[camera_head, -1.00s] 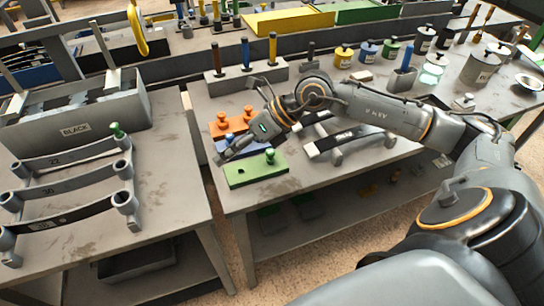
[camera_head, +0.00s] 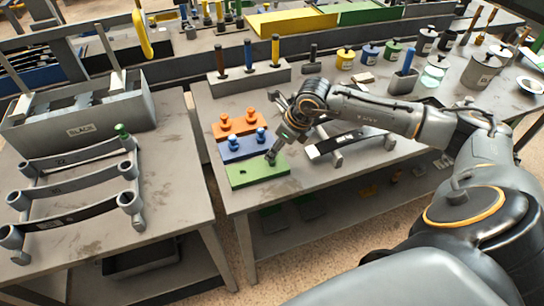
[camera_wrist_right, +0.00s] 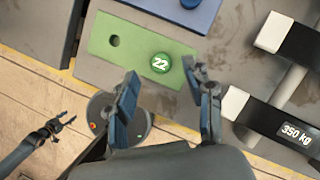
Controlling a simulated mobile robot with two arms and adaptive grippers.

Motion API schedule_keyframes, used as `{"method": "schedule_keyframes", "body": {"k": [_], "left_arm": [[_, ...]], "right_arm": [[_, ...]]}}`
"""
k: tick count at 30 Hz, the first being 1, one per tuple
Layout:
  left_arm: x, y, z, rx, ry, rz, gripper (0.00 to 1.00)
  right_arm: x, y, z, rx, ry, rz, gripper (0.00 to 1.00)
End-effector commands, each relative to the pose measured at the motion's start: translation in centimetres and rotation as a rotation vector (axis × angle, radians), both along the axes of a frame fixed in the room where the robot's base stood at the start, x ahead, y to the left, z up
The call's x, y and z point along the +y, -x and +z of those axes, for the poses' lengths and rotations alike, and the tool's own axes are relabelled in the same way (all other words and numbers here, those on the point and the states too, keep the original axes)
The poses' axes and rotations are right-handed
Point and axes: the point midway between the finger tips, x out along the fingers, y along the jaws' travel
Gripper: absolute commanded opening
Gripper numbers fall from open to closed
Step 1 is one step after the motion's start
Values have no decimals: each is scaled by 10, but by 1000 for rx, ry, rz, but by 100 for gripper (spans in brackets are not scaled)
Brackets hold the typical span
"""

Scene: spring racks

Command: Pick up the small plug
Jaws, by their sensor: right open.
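A green plug marked 22 (camera_wrist_right: 160,63) stands in the right hole of the green block (camera_wrist_right: 98,38) in the right wrist view. The left hole of that block is empty. My right gripper (camera_wrist_right: 161,72) is open, with its fingers on either side of the plug's near side, apart from it in the picture. In the head view my right gripper (camera_head: 271,158) points down at the green block (camera_head: 250,175) and hides the plug. Another green plug (camera_head: 122,130) sits on the left rack. My left gripper (camera_wrist_right: 61,124) shows small in the wrist view, its fingers apart and empty.
A blue block (camera_head: 240,150) and an orange block (camera_head: 230,128), each with two plugs, lie behind the green block. A spring rack with a 350 kg label (camera_wrist_right: 297,133) stands close to the right. A gap separates the two tables.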

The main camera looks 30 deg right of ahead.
Motion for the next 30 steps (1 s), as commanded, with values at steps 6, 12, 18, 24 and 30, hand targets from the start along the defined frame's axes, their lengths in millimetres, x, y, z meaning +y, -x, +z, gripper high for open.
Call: {"method": "schedule_keyframes", "body": {"k": [6,12,18,24,30], "left_arm": [[2,0,21,1,-2,-1,56],[2,0,23,1,-2,-1,56],[2,0,22,0,-2,-1,56],[2,0,22,1,-2,-1,56],[2,0,22,1,-2,-1,56]], "right_arm": [[4,-11,-28,7,-2,-1,52],[6,-16,-44,3,0,0,52],[6,-17,-45,2,0,0,50],[6,-17,-45,2,0,0,9],[6,-17,-44,1,0,0,5]]}}
